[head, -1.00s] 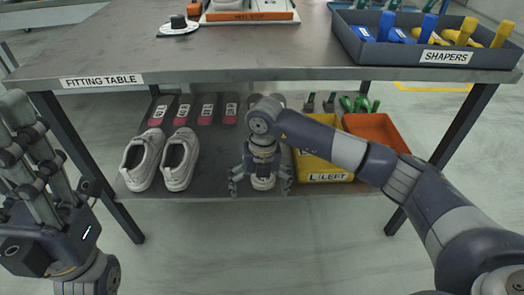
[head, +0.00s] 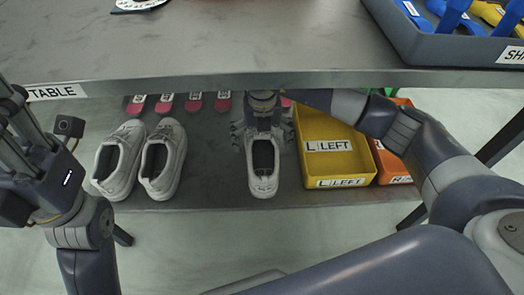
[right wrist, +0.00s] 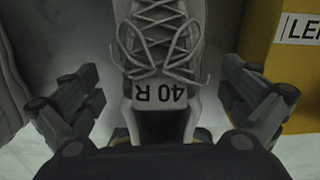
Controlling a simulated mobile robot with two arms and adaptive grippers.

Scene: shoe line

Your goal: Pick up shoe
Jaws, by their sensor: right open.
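A single white lace-up shoe (head: 263,184) stands on the lower shelf, its opening and heel towards me. Its front part is hidden by my right gripper (head: 262,132) in the head view. In the right wrist view the shoe (right wrist: 160,50) shows laces and a tongue marked "40 R", upside down. My right gripper (right wrist: 162,105) is open, with its fingers apart on either side of the shoe and clear of it. My left gripper (head: 22,135) is at the left edge, partly cut off, and holds nothing that I can see.
A pair of white shoes (head: 140,160) stands left on the shelf (head: 215,150). A yellow bin (head: 335,160) labelled "L LEFT" stands close on the right, with an orange bin (head: 395,165) beyond. The fitting table's top (head: 220,45) overhangs the shelf. A shaper tray (head: 435,45) sits on it.

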